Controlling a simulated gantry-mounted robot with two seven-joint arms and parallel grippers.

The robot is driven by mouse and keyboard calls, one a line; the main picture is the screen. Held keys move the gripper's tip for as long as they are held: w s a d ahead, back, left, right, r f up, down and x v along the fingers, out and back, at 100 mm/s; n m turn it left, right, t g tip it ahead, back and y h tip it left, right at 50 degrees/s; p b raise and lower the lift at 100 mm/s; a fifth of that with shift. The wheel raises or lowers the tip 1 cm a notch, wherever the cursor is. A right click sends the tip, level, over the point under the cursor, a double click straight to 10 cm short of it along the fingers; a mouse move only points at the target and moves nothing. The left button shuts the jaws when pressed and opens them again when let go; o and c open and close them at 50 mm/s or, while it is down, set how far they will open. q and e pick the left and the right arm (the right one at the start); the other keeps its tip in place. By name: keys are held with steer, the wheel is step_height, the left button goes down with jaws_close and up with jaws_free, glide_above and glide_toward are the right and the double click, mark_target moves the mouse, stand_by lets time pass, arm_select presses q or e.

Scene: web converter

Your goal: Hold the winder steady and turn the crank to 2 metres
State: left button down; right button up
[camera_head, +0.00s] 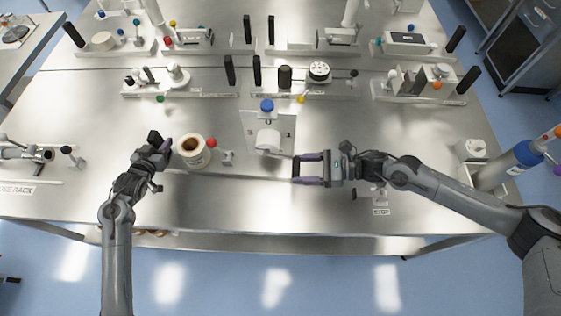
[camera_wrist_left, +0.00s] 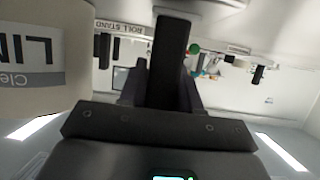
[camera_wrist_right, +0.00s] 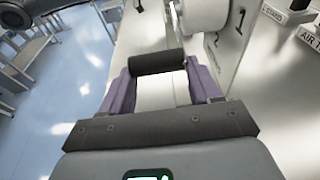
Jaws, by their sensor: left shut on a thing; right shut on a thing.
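The winder (camera_head: 283,131) is an upright pale plate with a white drum (camera_head: 268,140) and a blue knob (camera_head: 266,105). In the right wrist view, the drum (camera_wrist_right: 205,14) is beside the plate (camera_wrist_right: 228,45), which bears the numerals 1 and 2. My right gripper (camera_head: 297,168) is shut on the crank's black grip (camera_wrist_right: 157,62), which lies across its purple fingers. My left gripper (camera_head: 163,150) is shut on an upright black handle (camera_wrist_left: 168,62), left of a labelled cream roll (camera_head: 194,153). The fingertips are partly hidden. I cannot read the length turned.
The labelled roll (camera_wrist_left: 40,60) is close beside my left gripper. A small stand with a red knob (camera_head: 212,142) is between the roll and the winder. Racks with several rolls and black posts line the back. The bench front is mostly clear.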

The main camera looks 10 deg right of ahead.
steer(key=shift+s+f, duration=0.2)
steer(key=shift+f, duration=0.4)
steer(key=shift+a, duration=0.1)
steer(key=o, duration=1.5)
steer(key=shift+r, duration=0.1)
steer(key=shift+c, duration=0.2)
steer(key=shift+w+r, duration=0.1)
steer(key=v, duration=0.7)
steer(key=shift+d, duration=0.2)
steer(key=shift+r, duration=0.1)
